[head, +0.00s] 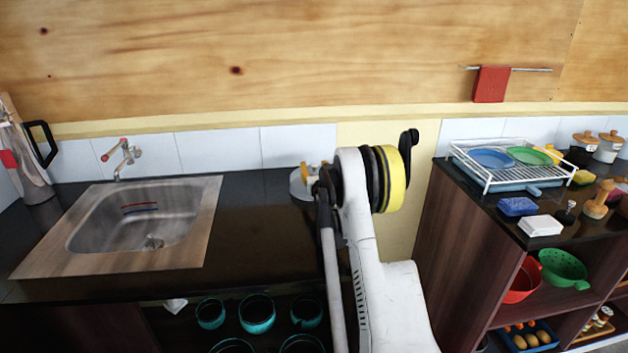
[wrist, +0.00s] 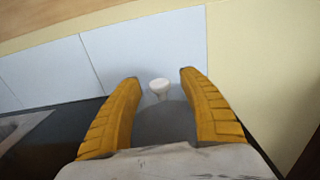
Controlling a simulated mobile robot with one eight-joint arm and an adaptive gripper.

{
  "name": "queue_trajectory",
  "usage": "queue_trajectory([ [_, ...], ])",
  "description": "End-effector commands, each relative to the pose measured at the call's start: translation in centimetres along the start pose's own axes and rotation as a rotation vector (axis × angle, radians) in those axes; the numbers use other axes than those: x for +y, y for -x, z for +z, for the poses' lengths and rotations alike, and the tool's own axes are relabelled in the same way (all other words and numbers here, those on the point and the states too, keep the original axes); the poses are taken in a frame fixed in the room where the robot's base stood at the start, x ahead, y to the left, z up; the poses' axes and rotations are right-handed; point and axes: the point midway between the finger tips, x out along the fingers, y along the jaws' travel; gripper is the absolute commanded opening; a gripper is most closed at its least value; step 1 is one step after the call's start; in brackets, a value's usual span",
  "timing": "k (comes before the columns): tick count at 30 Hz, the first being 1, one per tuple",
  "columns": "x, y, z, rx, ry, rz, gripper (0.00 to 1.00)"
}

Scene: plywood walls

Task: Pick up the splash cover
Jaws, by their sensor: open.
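The splash cover is a grey dome (wrist: 165,124) with a white knob (wrist: 159,87) on top, seen in the wrist view. It stands on the dark counter by the tiled wall. In the head view the cover (head: 298,187) shows only in part, at the counter's right end, with my arm hiding the rest. My gripper (wrist: 160,77) is open, its two yellow fingers on either side of the knob in the picture, with clear gaps. I cannot tell how high the fingers are above the cover. In the head view only bits of yellow finger show by the cover.
A sink (head: 140,225) is set in the counter to the left, with free dark counter (head: 250,225) between it and the cover. White tiles (head: 290,146) stand close behind. A dish rack (head: 490,178) with plates is on the separate right counter. Teal pots sit on the shelf below.

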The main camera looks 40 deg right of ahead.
Motion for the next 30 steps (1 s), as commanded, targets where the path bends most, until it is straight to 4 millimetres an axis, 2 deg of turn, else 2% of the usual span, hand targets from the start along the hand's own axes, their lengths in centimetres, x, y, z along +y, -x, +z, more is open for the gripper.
queue_trajectory([
  [7, 0.0, -0.2, 0.1, 0.000, 0.000, 0.000, 0.48],
  [9, 0.0, -0.2, 0.1, 0.000, 0.000, 0.000, 0.27],
  [12, 0.0, -0.2, 0.1, 0.000, 0.000, 0.000, 0.00],
  [24, 0.0, -0.1, 0.1, 0.000, 0.000, 0.000, 0.00],
  [30, 0.0, -0.1, 1.5, 0.000, 0.000, 0.000, 0.00],
])
